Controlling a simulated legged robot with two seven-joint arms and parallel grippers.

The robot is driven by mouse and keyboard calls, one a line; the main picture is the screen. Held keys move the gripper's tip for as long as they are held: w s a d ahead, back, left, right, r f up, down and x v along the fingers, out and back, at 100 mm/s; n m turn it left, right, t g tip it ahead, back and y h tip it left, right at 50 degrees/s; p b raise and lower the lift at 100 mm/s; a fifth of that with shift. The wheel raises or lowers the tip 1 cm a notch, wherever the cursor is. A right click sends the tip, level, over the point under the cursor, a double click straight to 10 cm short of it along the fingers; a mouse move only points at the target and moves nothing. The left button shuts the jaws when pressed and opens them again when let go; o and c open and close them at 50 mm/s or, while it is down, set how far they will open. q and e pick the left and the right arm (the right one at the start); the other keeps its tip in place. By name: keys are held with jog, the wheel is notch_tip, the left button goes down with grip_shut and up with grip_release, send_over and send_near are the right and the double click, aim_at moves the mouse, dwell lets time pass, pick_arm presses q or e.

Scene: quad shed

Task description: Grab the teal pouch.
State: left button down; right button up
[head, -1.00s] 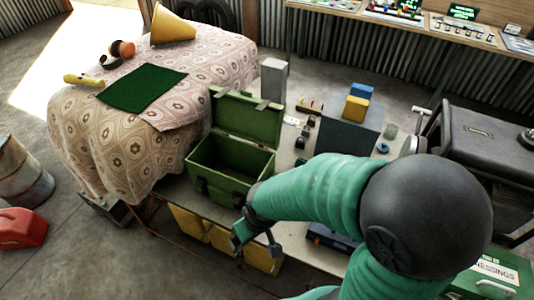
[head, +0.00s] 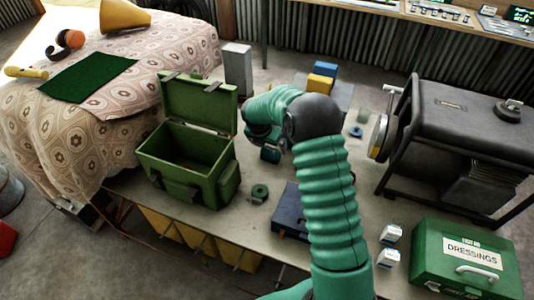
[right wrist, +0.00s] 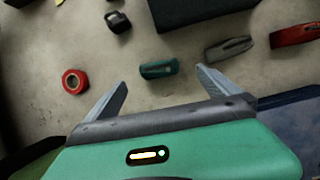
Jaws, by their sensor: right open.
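The teal pouch (right wrist: 159,69) is a small rounded teal item lying on the tabletop in the right wrist view. It lies just beyond and between my right gripper's fingertips (right wrist: 160,82), with bare table around it. My right gripper is open, with nothing between its fingers. In the head view my right gripper (head: 268,152) points down over the table, to the right of the green toolbox. I cannot make out the pouch for sure there, as my arm and hand cover that area. My left gripper is not in view.
A black padlock (right wrist: 117,22), red ring (right wrist: 75,82), grey tool (right wrist: 229,47) and red item (right wrist: 295,35) lie around the pouch.

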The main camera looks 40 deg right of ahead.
aim_at(271, 152)
jog(key=x, duration=0.9)
jog(key=shift+w+d, duration=0.4)
jog(key=shift+d, duration=0.1)
jog(key=shift+f, duration=0.25)
jog(key=shift+s+a+r, duration=0.1)
jog(key=shift+a+r, duration=0.05)
jog(key=shift+a, duration=0.25)
jog(key=shift+c, duration=0.3)
jog(key=c, duration=0.5)
jog(key=shift+d+f, duration=0.2)
jog(key=shift+d, duration=0.15)
jog(key=c, duration=0.9)
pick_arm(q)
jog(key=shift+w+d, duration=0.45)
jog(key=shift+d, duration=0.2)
pick_arm(e)
jog(key=shift+a, duration=0.2)
